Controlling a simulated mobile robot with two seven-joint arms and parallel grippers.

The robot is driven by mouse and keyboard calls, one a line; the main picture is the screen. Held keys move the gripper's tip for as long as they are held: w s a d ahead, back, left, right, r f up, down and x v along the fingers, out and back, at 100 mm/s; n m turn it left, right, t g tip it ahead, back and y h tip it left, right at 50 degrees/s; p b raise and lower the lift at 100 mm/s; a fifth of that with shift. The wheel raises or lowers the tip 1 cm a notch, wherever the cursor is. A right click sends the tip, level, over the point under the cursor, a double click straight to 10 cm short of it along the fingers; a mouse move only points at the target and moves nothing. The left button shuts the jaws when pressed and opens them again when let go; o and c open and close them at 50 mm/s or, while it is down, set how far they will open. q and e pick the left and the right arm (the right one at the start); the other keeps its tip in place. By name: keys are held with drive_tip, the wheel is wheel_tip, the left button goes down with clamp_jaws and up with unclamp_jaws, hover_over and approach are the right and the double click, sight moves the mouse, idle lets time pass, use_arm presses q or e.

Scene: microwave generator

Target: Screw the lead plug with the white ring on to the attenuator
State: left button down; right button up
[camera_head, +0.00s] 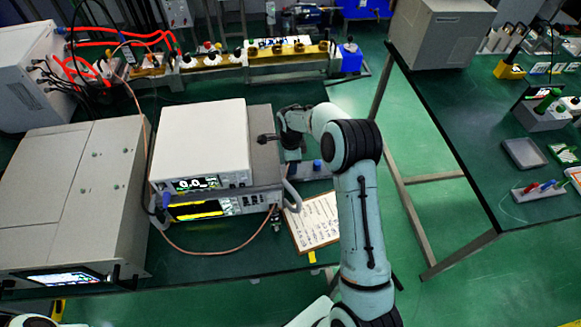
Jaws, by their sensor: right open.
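My right arm reaches up from the bottom, and its gripper (268,138) is at the right side of the stacked instruments, over the grey top of the lower one. The jaws are small and dark here; they look open, and I make out nothing between them. A copper-coloured lead (205,252) loops along the table in front of the instruments, from the left side to their front right corner. A small dark plug-like end (276,225) shows near that corner. I cannot make out a white ring or tell which part is the attenuator. My left gripper is not in view.
A white instrument (202,135) sits on a grey one (225,203) with raised handles. A large grey cabinet (75,195) stands left. A clipboard (314,222) lies right of the stack, near a small blue-topped part (317,165). A bench with adapters (260,60) runs behind.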

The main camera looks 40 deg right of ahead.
idle(0.9)
clamp_jaws()
drive_tip(key=shift+r, duration=0.1)
